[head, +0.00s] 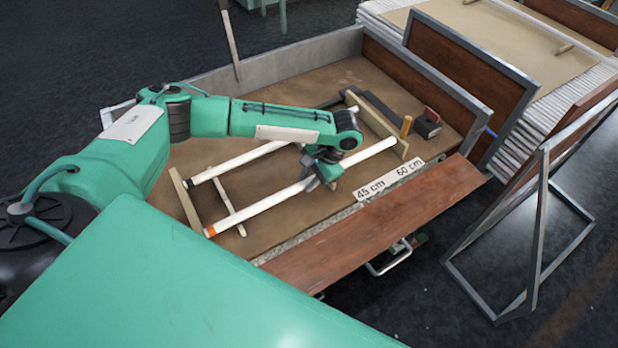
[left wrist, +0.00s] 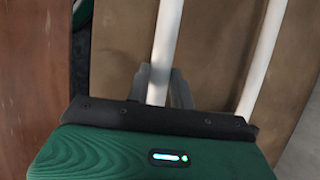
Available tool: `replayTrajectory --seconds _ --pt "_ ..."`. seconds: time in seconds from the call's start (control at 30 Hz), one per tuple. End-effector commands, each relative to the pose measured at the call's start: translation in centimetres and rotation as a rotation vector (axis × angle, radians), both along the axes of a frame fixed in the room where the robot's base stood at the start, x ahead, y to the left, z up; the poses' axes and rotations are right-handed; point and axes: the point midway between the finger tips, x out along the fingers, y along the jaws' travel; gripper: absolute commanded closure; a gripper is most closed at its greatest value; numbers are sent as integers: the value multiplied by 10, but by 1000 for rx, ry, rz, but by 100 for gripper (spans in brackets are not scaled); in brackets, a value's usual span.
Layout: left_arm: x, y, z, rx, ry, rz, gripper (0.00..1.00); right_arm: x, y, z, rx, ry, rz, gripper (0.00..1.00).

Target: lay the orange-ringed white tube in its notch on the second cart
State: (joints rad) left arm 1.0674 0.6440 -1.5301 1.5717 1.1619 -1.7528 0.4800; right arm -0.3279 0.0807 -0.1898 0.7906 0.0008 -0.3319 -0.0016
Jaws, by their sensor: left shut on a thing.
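The orange-ringed white tube (head: 265,203) spans the near side of the wooden rack on the cart's brown bed (head: 290,222). Its orange ring (head: 210,231) is at the left end, by the left rail (head: 186,204); its other end is by the right rail (head: 378,124). My left gripper (head: 324,174) is shut on this tube right of its middle. The left wrist view shows the tube (left wrist: 168,40) between the grey fingers (left wrist: 156,88). I cannot tell whether the tube is seated in a notch. My right gripper is not in view.
A second white tube (head: 235,163) lies farther back, partly hidden by my arm. Signs reading 45 cm and 60 cm (head: 390,180) are at the near edge, above a lowered brown side board (head: 385,222).

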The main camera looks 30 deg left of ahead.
Motion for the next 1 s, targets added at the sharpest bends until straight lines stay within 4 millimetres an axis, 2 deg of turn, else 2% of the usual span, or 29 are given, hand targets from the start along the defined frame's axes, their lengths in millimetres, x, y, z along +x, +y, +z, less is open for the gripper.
replayTrajectory --seconds 0.23,0.47,0.5,0.57,0.6,1.0 --pt "0 0 -7 0 1 1 100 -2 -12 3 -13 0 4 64" --pt "0 0 -11 0 0 0 100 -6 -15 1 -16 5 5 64" --pt "0 0 -11 0 0 0 69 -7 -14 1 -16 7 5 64" --pt "0 0 -11 0 0 0 58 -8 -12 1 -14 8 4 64" --pt "0 0 -11 0 0 0 55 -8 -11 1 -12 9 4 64" --pt "1 0 -5 -1 -2 0 55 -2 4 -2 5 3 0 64"
